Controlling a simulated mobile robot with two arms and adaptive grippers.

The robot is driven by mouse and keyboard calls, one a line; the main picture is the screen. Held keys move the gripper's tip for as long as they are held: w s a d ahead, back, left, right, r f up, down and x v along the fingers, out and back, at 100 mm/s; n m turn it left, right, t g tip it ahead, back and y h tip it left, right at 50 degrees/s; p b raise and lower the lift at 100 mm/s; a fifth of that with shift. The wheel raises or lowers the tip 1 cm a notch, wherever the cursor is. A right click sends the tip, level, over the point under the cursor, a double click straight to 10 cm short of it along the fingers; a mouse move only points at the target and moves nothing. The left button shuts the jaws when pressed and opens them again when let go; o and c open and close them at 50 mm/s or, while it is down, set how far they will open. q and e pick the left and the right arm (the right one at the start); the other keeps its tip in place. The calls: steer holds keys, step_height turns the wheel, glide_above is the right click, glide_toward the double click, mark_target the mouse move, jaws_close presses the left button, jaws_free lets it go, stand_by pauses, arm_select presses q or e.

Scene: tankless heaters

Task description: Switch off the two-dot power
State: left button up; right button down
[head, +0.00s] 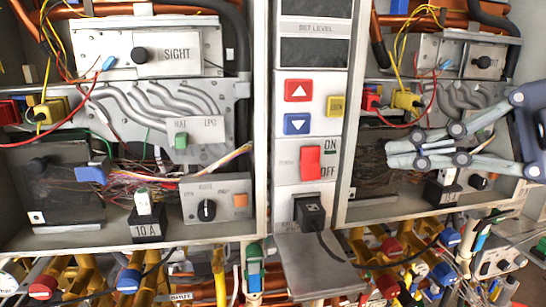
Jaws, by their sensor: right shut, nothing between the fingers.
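A red rocker switch (311,162) sits on the white centre panel, with ON printed beside its top and OFF beside its bottom. I cannot tell which end is pressed in. No two-dot mark is clear enough to read. A black plug or block (309,212) with a small pale mark is lower on the same panel. My right gripper (390,154) comes in from the right, shut and empty, its tips pointing left. In the picture it is right of the rocker, in front of the right cabinet, apart from the switch. My left gripper is not in view.
Above the rocker are a red up button (298,90), a blue down button (297,124) and a yellow button (336,106). Open cabinets with wires flank the panel. A grey metal shelf (318,267) juts out below, among coloured valves and pipes.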

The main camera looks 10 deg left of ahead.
mark_target(311, 164)
arm_select(q)
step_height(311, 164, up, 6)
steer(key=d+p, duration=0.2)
steer(key=p, duration=0.3)
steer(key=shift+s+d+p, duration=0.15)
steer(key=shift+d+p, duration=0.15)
steer(key=shift+p, duration=0.05)
arm_select(e)
steer(key=w+a+f, duration=0.5)
steer(key=w+a, duration=0.1)
steer(key=a, duration=0.2)
steer(key=shift+w+f, duration=0.2)
steer(key=shift+w, duration=0.1)
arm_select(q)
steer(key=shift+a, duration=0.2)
arm_select(e)
steer(key=shift+a, duration=0.1)
